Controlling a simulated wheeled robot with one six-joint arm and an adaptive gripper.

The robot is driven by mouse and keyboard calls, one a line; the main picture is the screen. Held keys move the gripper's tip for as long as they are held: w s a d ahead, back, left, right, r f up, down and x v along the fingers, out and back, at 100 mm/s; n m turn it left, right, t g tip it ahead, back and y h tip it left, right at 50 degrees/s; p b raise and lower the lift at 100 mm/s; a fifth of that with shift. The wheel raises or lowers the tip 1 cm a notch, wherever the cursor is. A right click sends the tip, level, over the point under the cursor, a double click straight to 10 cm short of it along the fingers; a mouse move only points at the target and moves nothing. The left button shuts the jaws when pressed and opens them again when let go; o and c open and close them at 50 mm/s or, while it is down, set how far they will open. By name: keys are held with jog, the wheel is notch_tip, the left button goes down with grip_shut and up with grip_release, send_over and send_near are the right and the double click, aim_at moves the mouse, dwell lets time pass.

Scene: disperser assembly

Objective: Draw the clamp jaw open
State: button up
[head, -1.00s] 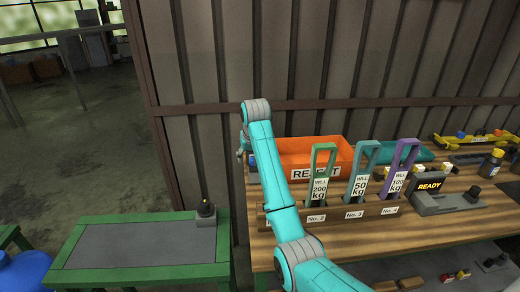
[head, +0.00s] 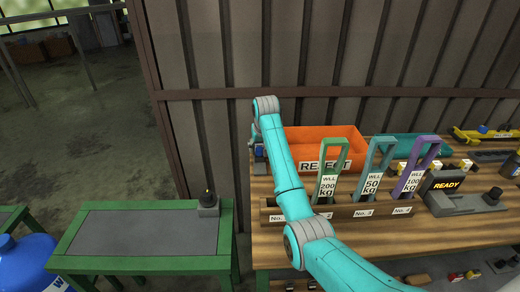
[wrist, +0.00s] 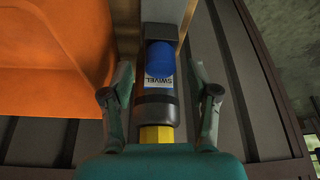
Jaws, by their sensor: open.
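My gripper (wrist: 160,105) is open, with one finger on each side of a dark cylindrical part labelled SWIVEL (wrist: 160,85). The part has a blue rounded end (wrist: 160,60), a dark collar and a yellow section (wrist: 157,134) close to my palm. Gaps show between the fingers and the part. In the head view my gripper (head: 257,152) is at the back left of the wooden bench, left of the orange REJECT bin, mostly hidden by my arm. I cannot pick out a clamp jaw for certain in either view.
The orange bin (head: 345,136) stands close to my gripper. A wooden rack (head: 385,210) holds green, teal and purple tagged handles. A READY device (head: 447,186) is at the right. A green-framed table (head: 110,265) and blue tank (head: 28,262) are at the left. A corrugated wall is behind.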

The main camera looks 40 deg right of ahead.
jog(key=shift+x, duration=0.85)
grip_shut()
